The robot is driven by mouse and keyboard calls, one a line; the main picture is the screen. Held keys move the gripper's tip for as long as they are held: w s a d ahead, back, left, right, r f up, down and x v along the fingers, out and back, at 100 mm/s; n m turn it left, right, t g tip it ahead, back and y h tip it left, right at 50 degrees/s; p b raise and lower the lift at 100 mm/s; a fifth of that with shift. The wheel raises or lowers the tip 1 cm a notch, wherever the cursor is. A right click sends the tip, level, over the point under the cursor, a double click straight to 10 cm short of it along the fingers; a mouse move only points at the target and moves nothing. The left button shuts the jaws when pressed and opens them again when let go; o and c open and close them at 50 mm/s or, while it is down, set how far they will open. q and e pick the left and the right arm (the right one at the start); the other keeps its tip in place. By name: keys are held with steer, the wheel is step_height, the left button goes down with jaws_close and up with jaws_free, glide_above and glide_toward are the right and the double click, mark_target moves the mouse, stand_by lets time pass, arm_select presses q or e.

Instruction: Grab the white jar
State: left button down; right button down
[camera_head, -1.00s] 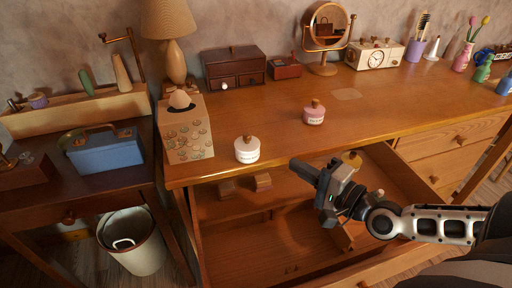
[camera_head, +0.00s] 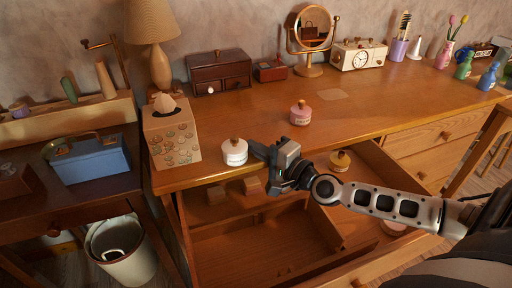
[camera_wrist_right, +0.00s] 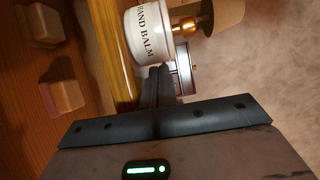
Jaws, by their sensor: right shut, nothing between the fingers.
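The white jar (camera_head: 234,153) stands upright near the front edge of the wooden dresser top, with a wooden knob on its lid. In the right wrist view the jar (camera_wrist_right: 152,32) shows the label "HAND BALM". My right gripper (camera_head: 258,150) is just right of the jar, its fingers pointing at it. The fingers are shut and empty; in the right wrist view their tips (camera_wrist_right: 158,72) are close beside the jar's wall, and I cannot tell whether they touch. My left gripper is not in view.
A pink jar (camera_head: 300,113) stands behind and to the right. A tissue box (camera_head: 171,135) is left of the white jar. Bare dresser top lies behind the white jar.

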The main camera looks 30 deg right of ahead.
mark_target(247, 156)
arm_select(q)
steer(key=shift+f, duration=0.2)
arm_select(e)
steer(key=shift+w, duration=0.1)
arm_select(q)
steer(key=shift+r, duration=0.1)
arm_select(e)
steer(key=shift+a, duration=0.1)
steer(key=shift+s+a+r+p, duration=0.1)
steer(key=shift+s+a+p, duration=0.15)
steer(key=shift+p, duration=0.2)
steer(key=shift+s+a+r+p, duration=0.1)
steer(key=shift+s+a+p, duration=0.45)
steer(key=shift+a+p, duration=0.35)
steer(key=shift+s+a, duration=0.15)
steer(key=shift+a, duration=0.05)
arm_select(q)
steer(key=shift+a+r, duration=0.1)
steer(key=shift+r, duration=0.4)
arm_select(e)
steer(key=shift+f, duration=0.25)
